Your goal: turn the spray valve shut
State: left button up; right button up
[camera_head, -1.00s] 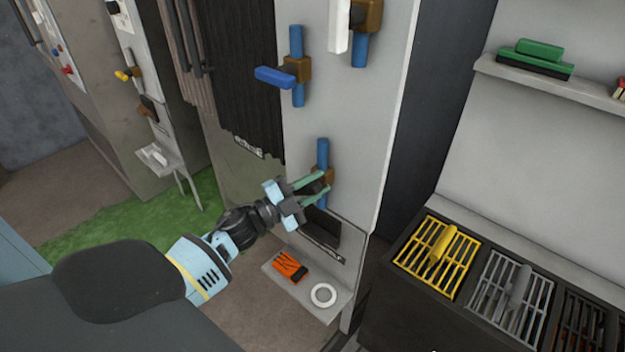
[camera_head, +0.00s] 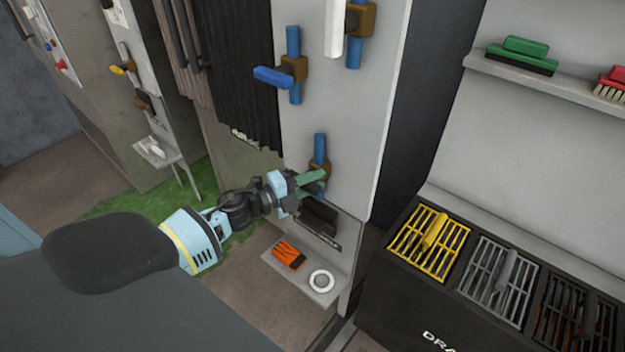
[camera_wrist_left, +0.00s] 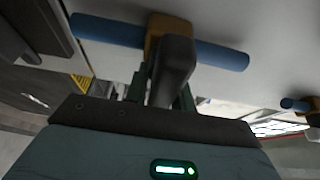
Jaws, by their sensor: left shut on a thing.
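The lower valve on the light grey panel has a brass-brown body (camera_head: 319,166) on a vertical blue pipe (camera_head: 320,146). My left gripper (camera_head: 313,182) is at this valve, with its green fingers in front of it. In the left wrist view the fingers (camera_wrist_left: 163,90) stand on both sides of a dark grey handle (camera_wrist_left: 175,60) and are shut on it. There the handle lies across the blue pipe (camera_wrist_left: 222,55), in front of the brass body (camera_wrist_left: 154,30). In the head view the fingers mostly hide the handle. My right gripper is out of view.
Above are a valve with a blue handle (camera_head: 273,76) and one with a white handle (camera_head: 334,28). Below, a small shelf (camera_head: 322,295) holds an orange item (camera_head: 289,255) and a white ring (camera_head: 321,281). A dark unit with a yellow grate (camera_head: 428,243) stands at right.

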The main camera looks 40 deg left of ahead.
aim_at(301, 187)
pick_arm(q)
jog(key=shift+a, duration=0.1)
jog(key=o, duration=0.9)
jog(key=v, duration=0.6)
jog(key=shift+f+b, duration=0.1)
jog(key=shift+b, duration=0.25)
jog(key=shift+v, duration=0.85)
